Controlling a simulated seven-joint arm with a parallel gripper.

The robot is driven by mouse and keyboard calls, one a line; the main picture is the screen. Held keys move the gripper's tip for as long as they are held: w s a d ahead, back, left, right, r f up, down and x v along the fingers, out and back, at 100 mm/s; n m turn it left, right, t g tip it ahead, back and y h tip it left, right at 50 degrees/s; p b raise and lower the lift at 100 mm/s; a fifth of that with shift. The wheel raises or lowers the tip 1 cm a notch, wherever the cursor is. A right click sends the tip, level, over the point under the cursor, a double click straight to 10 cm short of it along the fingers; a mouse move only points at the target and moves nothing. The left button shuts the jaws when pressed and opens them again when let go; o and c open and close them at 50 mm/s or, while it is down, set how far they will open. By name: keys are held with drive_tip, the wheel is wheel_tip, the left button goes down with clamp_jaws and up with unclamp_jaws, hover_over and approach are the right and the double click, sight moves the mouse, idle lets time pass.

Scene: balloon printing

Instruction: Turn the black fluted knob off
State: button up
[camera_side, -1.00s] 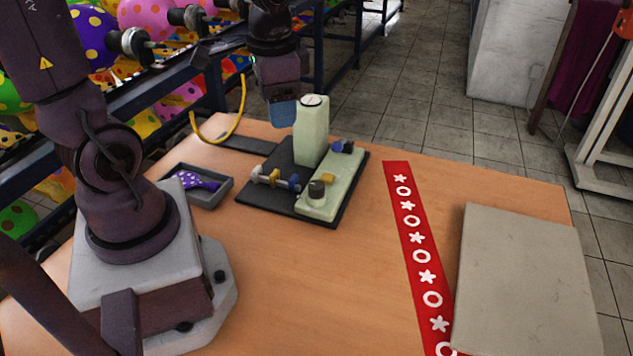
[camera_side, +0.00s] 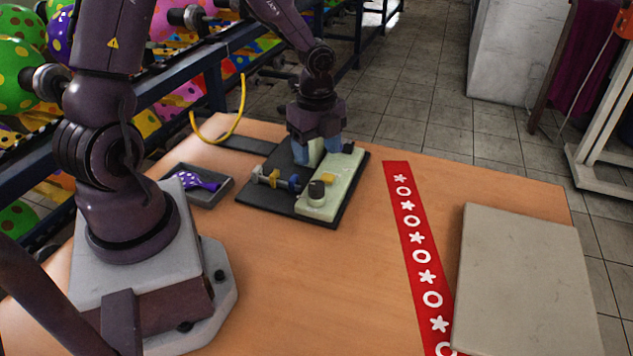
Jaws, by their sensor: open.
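The black fluted knob (camera_side: 316,189) stands upright on the near end of a pale green panel (camera_side: 341,171) on a dark base plate. It is in plain view, and nothing touches it. My gripper (camera_side: 317,155) is open and points down, above and behind the knob in the picture. Its blue fingers are spread in front of or around the tall pale green block (camera_side: 315,152). I cannot tell whether they touch it. My gripper hides most of the block and the blue part at the panel's far end.
A small valve with yellow and blue parts (camera_side: 276,179) sits left of the knob. A grey tray (camera_side: 219,192) with a purple balloon (camera_side: 198,182) lies further left. A red strip (camera_side: 414,245) and a grey slab (camera_side: 520,280) lie right. The wooden front area is clear.

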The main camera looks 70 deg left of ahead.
sight(317, 185)
wheel_tip(317, 185, down, 8)
drive_tip(key=shift+f, duration=0.25)
drive_tip(key=c, duration=0.9)
